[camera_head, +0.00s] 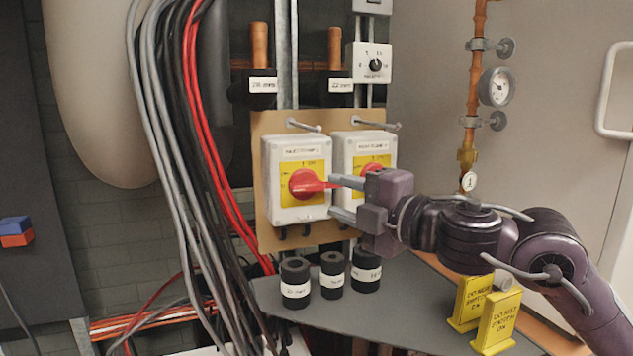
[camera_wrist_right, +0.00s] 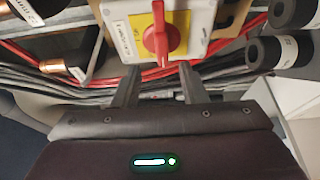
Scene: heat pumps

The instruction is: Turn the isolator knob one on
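The left isolator, a white box (camera_head: 296,208) with a yellow plate, carries a red knob (camera_head: 304,184) whose handle points right, toward my gripper. The label seems to read heat pump 1. A second isolator (camera_head: 351,150) with a red knob stands to its right, partly hidden by my gripper. My right gripper (camera_head: 341,198) is open and empty, its fingertips just right of the first knob, apart or barely touching; I cannot tell. My left gripper is not in view.
Grey, black and red cables (camera_head: 190,150) hang left of the isolators. Below is a grey shelf (camera_head: 375,310) with black labelled pipe sleeves (camera_head: 295,282) and yellow signs (camera_head: 497,318). A copper pipe with a gauge (camera_head: 497,87) rises at the right.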

